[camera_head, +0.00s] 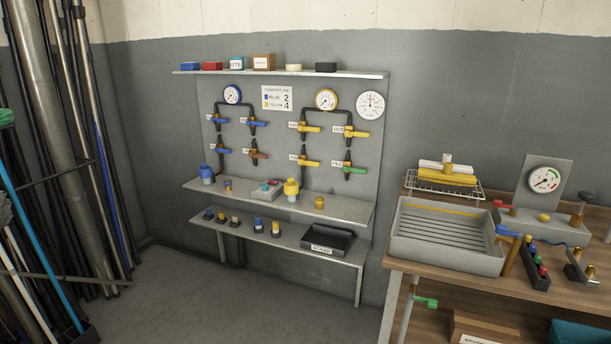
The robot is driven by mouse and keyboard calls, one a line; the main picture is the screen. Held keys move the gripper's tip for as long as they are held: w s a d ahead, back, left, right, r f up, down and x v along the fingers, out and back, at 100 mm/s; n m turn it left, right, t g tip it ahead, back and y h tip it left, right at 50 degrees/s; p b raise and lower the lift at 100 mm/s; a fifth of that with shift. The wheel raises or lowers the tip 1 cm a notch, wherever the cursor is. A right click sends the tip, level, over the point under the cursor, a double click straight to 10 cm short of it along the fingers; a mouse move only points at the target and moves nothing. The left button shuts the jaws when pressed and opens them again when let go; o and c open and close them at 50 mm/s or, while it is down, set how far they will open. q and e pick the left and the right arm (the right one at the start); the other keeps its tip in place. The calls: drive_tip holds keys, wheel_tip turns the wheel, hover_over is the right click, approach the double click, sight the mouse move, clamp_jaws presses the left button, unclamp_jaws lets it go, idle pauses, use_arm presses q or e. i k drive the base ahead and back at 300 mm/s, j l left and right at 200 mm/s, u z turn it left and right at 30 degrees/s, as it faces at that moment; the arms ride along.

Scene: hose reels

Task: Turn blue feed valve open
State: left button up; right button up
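Blue-handled valves sit on the left pipes of the grey wall panel: an upper left one (216,120), an upper right one (255,123) and a lower left one (219,150). Their small tags are too small to read. A blue lever (509,231) also shows on the wooden bench at the right, beside the metal sink tray. I cannot tell which of these is the feed valve, or whether any is open. Neither of my grippers is in view.
Yellow valves (308,128), an orange one (254,154) and a green one (350,169) share the panel. A flow sign (276,98) and gauges (326,99) hang above. The shelf (345,207) holds small fittings. Poles (60,100) stand left. The floor in front is clear.

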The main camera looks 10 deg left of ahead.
sight(216, 149)
drive_tip(key=i+u, duration=0.25)
drive_tip(key=i, duration=0.2)
drive_tip(key=i+l+u, duration=0.1)
drive_tip(key=i+u, duration=0.15)
drive_tip(key=i, duration=0.15)
drive_tip(key=i+l+u, duration=0.25)
drive_tip(key=i, duration=0.2)
drive_tip(key=i+l+u, duration=0.2)
drive_tip(key=i, duration=0.2)
drive_tip(key=i+j+z, duration=0.4)
drive_tip(key=i, duration=0.6)
drive_tip(key=i+j+z, duration=0.4)
drive_tip(key=i+j, duration=0.5)
